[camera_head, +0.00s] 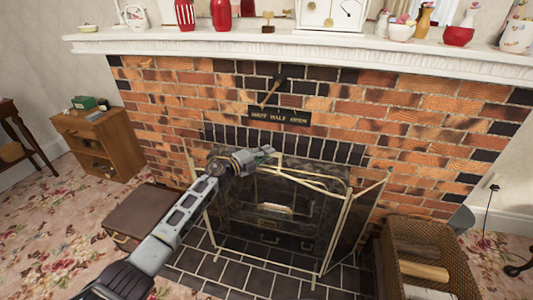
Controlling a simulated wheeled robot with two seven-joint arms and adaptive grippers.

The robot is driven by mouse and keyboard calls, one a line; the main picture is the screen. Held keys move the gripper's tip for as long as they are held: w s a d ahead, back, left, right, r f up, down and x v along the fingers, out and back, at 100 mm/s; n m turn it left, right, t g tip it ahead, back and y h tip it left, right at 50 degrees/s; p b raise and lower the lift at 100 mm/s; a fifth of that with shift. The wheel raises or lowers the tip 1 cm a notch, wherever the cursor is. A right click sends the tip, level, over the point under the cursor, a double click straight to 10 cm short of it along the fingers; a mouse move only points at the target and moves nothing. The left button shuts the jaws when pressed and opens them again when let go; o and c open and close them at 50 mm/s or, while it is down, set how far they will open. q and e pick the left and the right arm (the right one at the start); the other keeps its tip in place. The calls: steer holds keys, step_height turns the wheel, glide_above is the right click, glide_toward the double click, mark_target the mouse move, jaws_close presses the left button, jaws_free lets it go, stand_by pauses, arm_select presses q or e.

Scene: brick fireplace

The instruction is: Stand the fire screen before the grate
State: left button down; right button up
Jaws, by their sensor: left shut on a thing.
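The fire screen (345,222) is a folding one with a thin brass frame and dark see-through mesh panels. It is upright in front of the fireplace opening, with its side panels angled. My left gripper (265,154) is shut on the screen's top edge, left of its middle. The grate (270,222) shows dark through the mesh. The screen's lower edge is over the dark hearth tiles; I cannot tell whether it touches them. My left arm hides part of the screen's left side. My right gripper is out of view.
A wicker basket (387,268) of logs stands at the lower right. A brown case (150,214) lies left of the hearth (235,277), beside my arm. A wooden cabinet (128,150) stands further left. The white mantel (290,48) above carries ornaments and a clock.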

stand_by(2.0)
arm_select(q)
steer(key=c, duration=1.5)
jaws_free()
steer(key=shift+s, duration=0.1)
steer(key=shift+f, duration=0.5)
steer(key=shift+s+a+r, duration=0.15)
steer(key=shift+a, duration=0.05)
steer(key=shift+v, duration=5.7)
steer(key=shift+r, duration=0.25)
